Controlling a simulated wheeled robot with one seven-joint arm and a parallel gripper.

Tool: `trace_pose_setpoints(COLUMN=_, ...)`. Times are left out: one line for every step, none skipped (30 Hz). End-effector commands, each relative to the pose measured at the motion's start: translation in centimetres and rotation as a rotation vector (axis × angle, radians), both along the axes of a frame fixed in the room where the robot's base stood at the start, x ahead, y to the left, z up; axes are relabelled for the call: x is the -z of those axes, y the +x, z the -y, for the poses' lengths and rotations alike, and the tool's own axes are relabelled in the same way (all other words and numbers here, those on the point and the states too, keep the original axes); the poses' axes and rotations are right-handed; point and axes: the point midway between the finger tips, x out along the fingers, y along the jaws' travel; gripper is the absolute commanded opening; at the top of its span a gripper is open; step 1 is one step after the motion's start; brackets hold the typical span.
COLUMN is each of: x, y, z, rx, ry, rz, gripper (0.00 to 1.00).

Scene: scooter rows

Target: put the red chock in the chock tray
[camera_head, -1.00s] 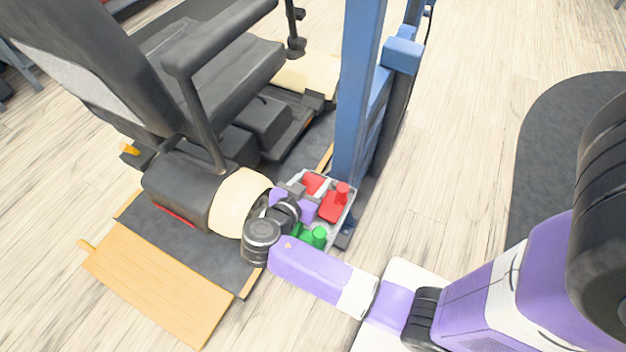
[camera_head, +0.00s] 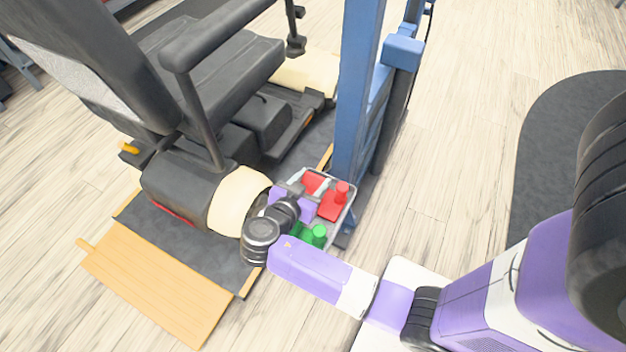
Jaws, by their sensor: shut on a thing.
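The chock tray (camera_head: 351,206) is a light grey, shallow tray at the foot of the blue post. A red chock (camera_head: 333,207) with a round knob stands in its right part, and a green chock (camera_head: 313,236) in its front part. My gripper (camera_head: 312,182) is over the far left part of the tray. Its pale fingers are on either side of another red chock (camera_head: 313,181) and are shut on it. My wrist hides the tray's left side, and I cannot tell whether the held chock touches the tray floor.
A black mobility scooter (camera_head: 215,105) stands on a dark mat left of the tray, its cream fender (camera_head: 238,200) close to my wrist. The blue post (camera_head: 358,95) rises just behind the tray. A wooden ramp (camera_head: 155,285) lies front left.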

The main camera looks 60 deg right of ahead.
Motion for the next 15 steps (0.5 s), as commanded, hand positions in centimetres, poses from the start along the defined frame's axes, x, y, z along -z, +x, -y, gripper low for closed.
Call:
trace_pose_setpoints(x=1.17, y=-0.21, z=-0.02, rx=-0.002, ry=0.006, rz=-0.009, gripper=0.0)
trace_pose_setpoints(x=1.25, y=-0.22, z=-0.02, rx=-0.002, ry=0.006, rz=-0.009, gripper=0.0)
trace_pose_setpoints(x=1.37, y=-0.22, z=-0.02, rx=-0.002, ry=0.007, rz=-0.009, gripper=0.0)
trace_pose_setpoints(x=1.45, y=-0.23, z=-0.02, rx=-0.001, ry=0.007, rz=-0.008, gripper=0.0)
trace_pose_setpoints(x=1.54, y=-0.24, z=-0.03, rx=-0.001, ry=0.008, rz=-0.008, gripper=0.0)
trace_pose_setpoints(x=1.65, y=-0.25, z=-0.02, rx=-0.002, ry=0.008, rz=-0.008, gripper=0.0)
trace_pose_setpoints(x=1.73, y=-0.25, z=-0.02, rx=-0.002, ry=0.009, rz=-0.008, gripper=0.0)
trace_pose_setpoints(x=1.82, y=-0.26, z=-0.03, rx=-0.002, ry=0.009, rz=-0.008, gripper=0.0)
trace_pose_setpoints(x=1.92, y=-0.27, z=-0.02, rx=-0.002, ry=0.009, rz=-0.008, gripper=0.0)
trace_pose_setpoints(x=1.98, y=-0.28, z=-0.03, rx=-0.002, ry=0.009, rz=-0.008, gripper=0.0)
trace_pose_setpoints(x=2.03, y=-0.28, z=-0.02, rx=-0.002, ry=0.009, rz=-0.008, gripper=0.0)
trace_pose_setpoints(x=2.07, y=-0.3, z=-0.01, rx=-0.002, ry=0.009, rz=-0.008, gripper=0.0)
trace_pose_setpoints(x=2.1, y=-0.31, z=-0.01, rx=-0.002, ry=0.009, rz=-0.008, gripper=0.0)
trace_pose_setpoints(x=2.11, y=-0.32, z=0.0, rx=-0.001, ry=0.009, rz=-0.008, gripper=0.0)
trace_pose_setpoints(x=2.13, y=-0.35, z=0.01, rx=-0.002, ry=0.009, rz=-0.009, gripper=0.0)
